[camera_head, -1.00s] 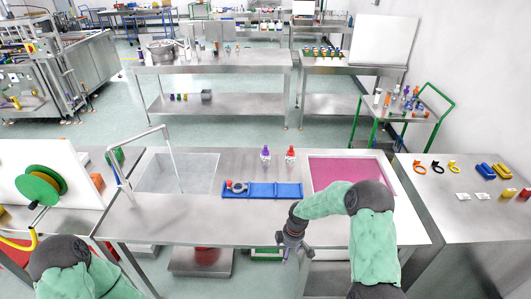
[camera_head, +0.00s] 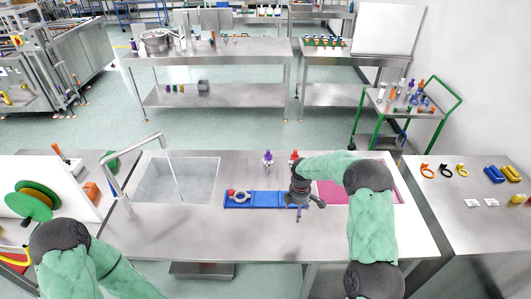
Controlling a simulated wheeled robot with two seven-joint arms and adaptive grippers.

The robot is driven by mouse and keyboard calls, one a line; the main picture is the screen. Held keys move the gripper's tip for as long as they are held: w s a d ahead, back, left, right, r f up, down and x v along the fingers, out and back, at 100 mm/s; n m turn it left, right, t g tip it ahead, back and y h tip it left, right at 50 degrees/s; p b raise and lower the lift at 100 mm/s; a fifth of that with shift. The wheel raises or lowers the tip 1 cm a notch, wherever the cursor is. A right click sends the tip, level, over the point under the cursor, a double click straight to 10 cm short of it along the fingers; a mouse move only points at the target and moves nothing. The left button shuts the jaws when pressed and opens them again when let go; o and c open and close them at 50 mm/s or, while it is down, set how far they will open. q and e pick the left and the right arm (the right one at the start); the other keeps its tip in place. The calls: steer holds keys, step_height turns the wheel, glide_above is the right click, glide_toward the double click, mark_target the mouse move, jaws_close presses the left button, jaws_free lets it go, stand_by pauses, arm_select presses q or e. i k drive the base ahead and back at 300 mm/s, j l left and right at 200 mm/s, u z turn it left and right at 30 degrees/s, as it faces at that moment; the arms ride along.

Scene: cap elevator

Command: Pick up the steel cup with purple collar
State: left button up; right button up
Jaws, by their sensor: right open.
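A small steel cup with a purple collar (camera_head: 268,158) stands upright near the back edge of the steel table, behind the blue tray. Beside it on the right is a similar piece with a red top (camera_head: 294,156), partly hidden by my right arm. My right gripper (camera_head: 299,214) points down over the right end of the blue tray, nearer to me and to the right of the purple-collared cup. It is open and apart from the cup. My left arm shows at the lower left, but its gripper is not visible.
The blue tray (camera_head: 250,207) holds a grey ring (camera_head: 240,196) and a small red piece (camera_head: 231,193) at its left end. A sink (camera_head: 178,180) with a tall faucet (camera_head: 131,165) lies left, and a pink recessed panel (camera_head: 333,192) lies right. The table front is clear.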

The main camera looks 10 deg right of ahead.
mark_target(268, 160)
steer(key=i, duration=1.55)
